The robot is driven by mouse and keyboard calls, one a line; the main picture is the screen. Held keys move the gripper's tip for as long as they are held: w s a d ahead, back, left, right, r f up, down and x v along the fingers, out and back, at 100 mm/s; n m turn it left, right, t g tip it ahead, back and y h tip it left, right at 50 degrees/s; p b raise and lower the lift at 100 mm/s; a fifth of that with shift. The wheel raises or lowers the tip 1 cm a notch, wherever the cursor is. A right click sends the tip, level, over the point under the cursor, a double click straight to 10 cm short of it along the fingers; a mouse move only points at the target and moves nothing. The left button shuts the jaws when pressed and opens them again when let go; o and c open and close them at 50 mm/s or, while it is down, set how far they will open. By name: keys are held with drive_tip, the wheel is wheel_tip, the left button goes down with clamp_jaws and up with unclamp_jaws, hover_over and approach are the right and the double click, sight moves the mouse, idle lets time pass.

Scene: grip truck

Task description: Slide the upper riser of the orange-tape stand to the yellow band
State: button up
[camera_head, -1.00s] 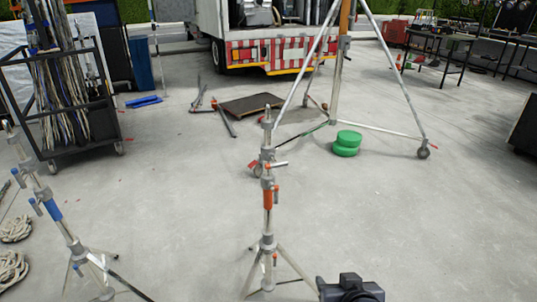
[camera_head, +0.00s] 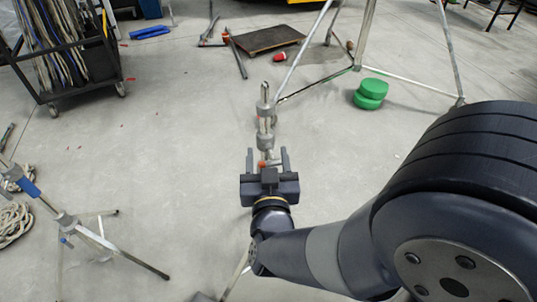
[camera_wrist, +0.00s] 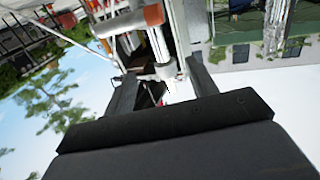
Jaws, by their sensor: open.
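The orange-tape stand (camera_head: 264,112) rises in the middle of the head view. Its grey upper section and collars show just beyond my gripper (camera_head: 268,160). A small orange-red piece shows between the fingers; the orange tape and most of the lower stand are hidden behind my gripper and arm. My gripper is open, its two fingers on either side of the stand in that view. In the wrist view, a pale riser (camera_wrist: 160,48) with an orange-ended part at its top lies between my gripper's fingers (camera_wrist: 162,72). Contact cannot be told. I cannot make out the yellow band.
A blue-tape stand (camera_head: 62,217) stands at the left with spread legs. A black cart (camera_head: 70,90) with cables is behind it. A large tripod (camera_head: 304,50), green discs (camera_head: 370,94) and a flat dolly (camera_head: 268,40) are farther back. Bare floor lies between.

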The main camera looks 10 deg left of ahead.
sight(265, 125)
drive_tip(key=x, duration=1.2)
drive_tip(key=shift+b, duration=0.35)
clamp_jaws()
drive_tip(key=shift+r+p, duration=5.75)
drive_tip(key=shift+r, duration=2.4)
drive_tip(key=shift+o, duration=0.4)
unclamp_jaws()
drive_tip(key=shift+f, duration=0.2)
